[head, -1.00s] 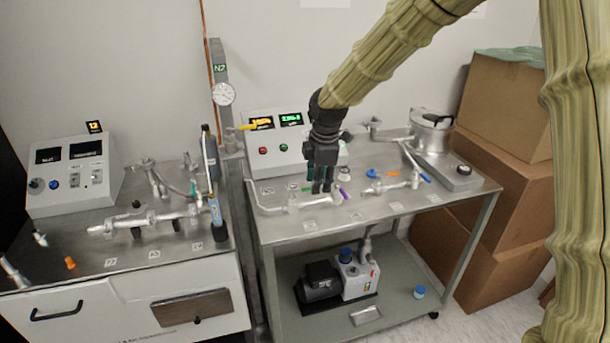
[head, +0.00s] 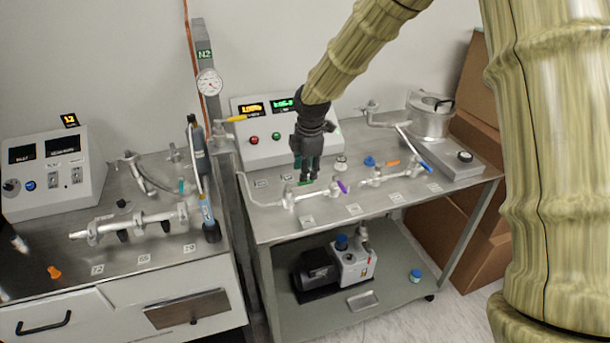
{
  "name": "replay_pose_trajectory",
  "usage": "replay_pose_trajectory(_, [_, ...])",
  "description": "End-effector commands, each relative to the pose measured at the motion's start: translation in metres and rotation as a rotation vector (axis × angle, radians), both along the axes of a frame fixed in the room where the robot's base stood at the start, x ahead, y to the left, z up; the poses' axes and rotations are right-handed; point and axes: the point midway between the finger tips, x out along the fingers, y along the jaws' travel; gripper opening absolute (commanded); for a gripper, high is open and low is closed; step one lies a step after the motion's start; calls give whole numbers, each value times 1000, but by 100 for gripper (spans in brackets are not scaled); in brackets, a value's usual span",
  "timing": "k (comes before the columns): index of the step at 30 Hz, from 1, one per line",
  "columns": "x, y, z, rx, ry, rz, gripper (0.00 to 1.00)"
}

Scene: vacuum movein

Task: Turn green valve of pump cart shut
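The pump cart (head: 262,228) is a grey metal table with a lower shelf. A small green valve handle (head: 304,183) shows at the manifold's left part, partly hidden by my fingers. A purple handle (head: 342,186) stands at its right part. My dark gripper (head: 309,178) points down with its fingertips right at or just above the green handle. Its two fingers are close together with a narrow gap; whether they touch or grip the handle cannot be told.
A control box (head: 275,148) with lit displays stands behind my gripper. Blue (head: 370,161) and orange (head: 393,163) handles and a metal pot (head: 430,118) are to the right. A pump (head: 352,266) sits on the lower shelf.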

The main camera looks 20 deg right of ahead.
Motion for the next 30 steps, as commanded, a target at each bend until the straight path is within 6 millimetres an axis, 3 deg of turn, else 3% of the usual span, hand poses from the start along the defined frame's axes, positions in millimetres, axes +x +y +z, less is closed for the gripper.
replay_pose_trajectory(9, [6,-1,-33,-1,1,0,34])
replay_pose_trajectory(23, [8,0,-42,-1,-1,0,34])
replay_pose_trajectory(24, [8,0,-42,-1,-1,0,32])
replay_pose_trajectory(30, [8,0,-42,-1,-1,0,0])
